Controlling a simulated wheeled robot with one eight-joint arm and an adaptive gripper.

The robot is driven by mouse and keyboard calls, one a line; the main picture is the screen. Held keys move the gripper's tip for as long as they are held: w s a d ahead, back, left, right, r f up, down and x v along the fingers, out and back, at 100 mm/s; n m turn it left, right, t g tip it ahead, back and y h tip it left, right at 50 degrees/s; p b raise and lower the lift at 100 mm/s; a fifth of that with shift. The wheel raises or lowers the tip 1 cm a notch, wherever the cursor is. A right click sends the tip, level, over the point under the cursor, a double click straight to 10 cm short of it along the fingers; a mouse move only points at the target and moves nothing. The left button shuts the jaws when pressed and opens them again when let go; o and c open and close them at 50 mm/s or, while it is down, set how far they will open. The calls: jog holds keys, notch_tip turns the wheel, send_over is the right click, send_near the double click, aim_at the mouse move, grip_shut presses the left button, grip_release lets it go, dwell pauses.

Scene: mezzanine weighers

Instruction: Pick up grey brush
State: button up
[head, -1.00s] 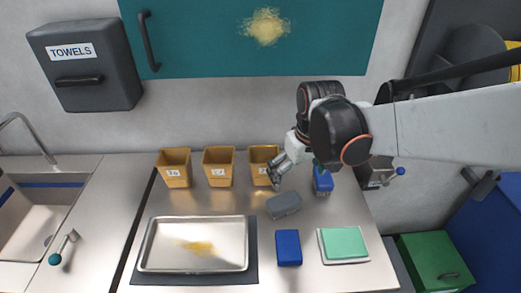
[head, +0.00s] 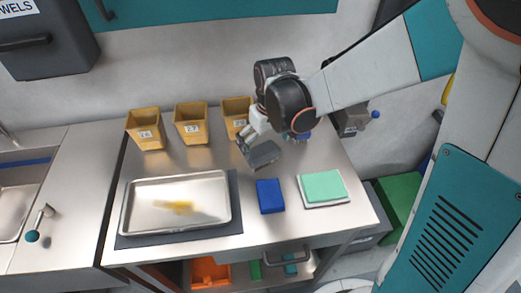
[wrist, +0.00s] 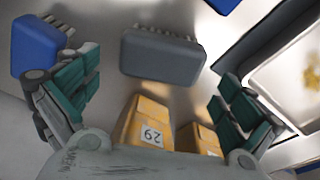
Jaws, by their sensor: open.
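The grey brush (head: 264,154) lies on the steel counter in front of the rightmost yellow bin. In the wrist view the grey brush (wrist: 162,58) sits centrally, ahead of the fingers, with its bristles along its upper edge. My gripper (head: 246,146) is beside the brush in the head view, at its left end, and partly overlaps it in the picture. In the wrist view my gripper (wrist: 158,88) is open with green-padded fingers spread wide to either side, nothing between them held. Whether a finger touches the brush cannot be told.
A blue brush (wrist: 36,46) lies left of the grey one in the wrist view. Yellow bins (head: 192,125) stand along the wall. A metal tray (head: 126,208), a blue block (head: 270,196) and a green pad (head: 323,185) sit nearer the counter's front.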

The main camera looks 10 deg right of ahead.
aim_at(262, 150)
jog(key=f, duration=0.1)
jog(key=f+b, duration=0.1)
jog(key=f, duration=0.2)
jog(key=shift+w+a+f+b, duration=0.2)
jog(key=shift+w+a+b, duration=0.05)
jog(key=shift+b, duration=0.1)
jog(key=c, duration=1)
jog(key=shift+r, duration=0.15)
jog(key=shift+c, duration=0.2)
notch_tip(262, 150, up, 20)
jog(key=p, duration=0.6)
jog(key=shift+s, duration=0.15)
jog(key=o, duration=0.6)
jog(key=shift+c, duration=1.6)
jog(key=shift+d, duration=0.1)
